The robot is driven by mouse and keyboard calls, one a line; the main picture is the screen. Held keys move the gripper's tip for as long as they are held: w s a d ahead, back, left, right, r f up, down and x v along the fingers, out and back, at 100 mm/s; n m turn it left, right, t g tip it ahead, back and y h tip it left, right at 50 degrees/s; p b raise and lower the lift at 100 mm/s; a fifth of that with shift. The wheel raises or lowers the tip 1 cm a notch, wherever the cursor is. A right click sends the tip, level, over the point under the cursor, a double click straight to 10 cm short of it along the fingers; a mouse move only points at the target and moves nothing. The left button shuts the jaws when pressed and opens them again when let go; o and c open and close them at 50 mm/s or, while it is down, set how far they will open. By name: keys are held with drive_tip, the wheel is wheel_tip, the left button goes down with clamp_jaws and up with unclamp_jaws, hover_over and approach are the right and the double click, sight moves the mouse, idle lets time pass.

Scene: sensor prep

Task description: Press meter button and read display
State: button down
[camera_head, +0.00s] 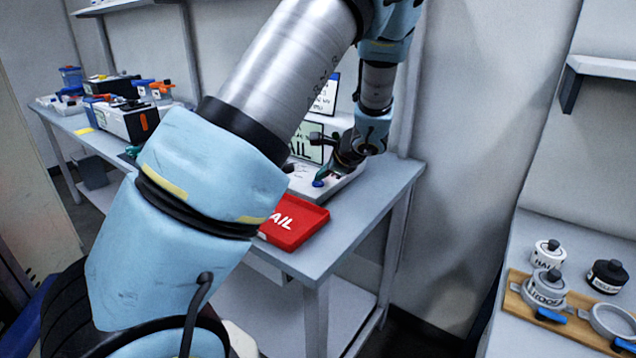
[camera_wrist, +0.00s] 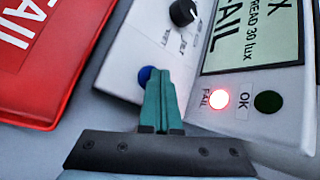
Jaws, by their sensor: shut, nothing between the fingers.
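The meter is a white sloped box (camera_wrist: 125,45) on the bench, partly hidden by my arm in the head view (camera_head: 345,182). Its green display (camera_wrist: 243,32) reads "READ 30 lux" and "FAIL"; the top line is cut off. The FAIL lamp (camera_wrist: 219,98) glows red, and the OK lamp (camera_wrist: 268,102) is dark. The blue button (camera_wrist: 145,75) is partly covered by my gripper's teal fingers (camera_wrist: 160,76). My gripper is shut and empty, its tips at the button in the head view too (camera_head: 321,176). I cannot tell whether the button is pressed down.
A black knob (camera_wrist: 183,12) stands on the panel near the button. A red FAIL tray (camera_head: 295,224) lies in front of the meter. Boxed instruments (camera_head: 128,118) stand further left. A right-hand bench holds jars and a wooden board (camera_head: 516,285).

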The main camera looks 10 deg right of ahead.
sight(321, 184)
drive_tip(key=shift+r, duration=0.1)
drive_tip(key=shift+r+p, duration=0.55)
drive_tip(key=shift+r, duration=0.2)
drive_tip(key=shift+r+p, duration=1.9)
drive_tip(key=shift+r, duration=0.7)
drive_tip(key=shift+f, duration=0.1)
drive_tip(key=s+a+r+n+g+h, duration=0.2)
drive_tip(key=s+a+n+g+h, duration=0.2)
drive_tip(key=s+a+n, duration=1.6)
drive_tip(key=s+a+g, duration=0.1)
drive_tip(key=g, duration=0.1)
drive_tip(key=shift+s+a+n+g, duration=0.15)
drive_tip(key=shift+a+n+g, duration=0.2)
drive_tip(key=shift+n+g, duration=0.05)
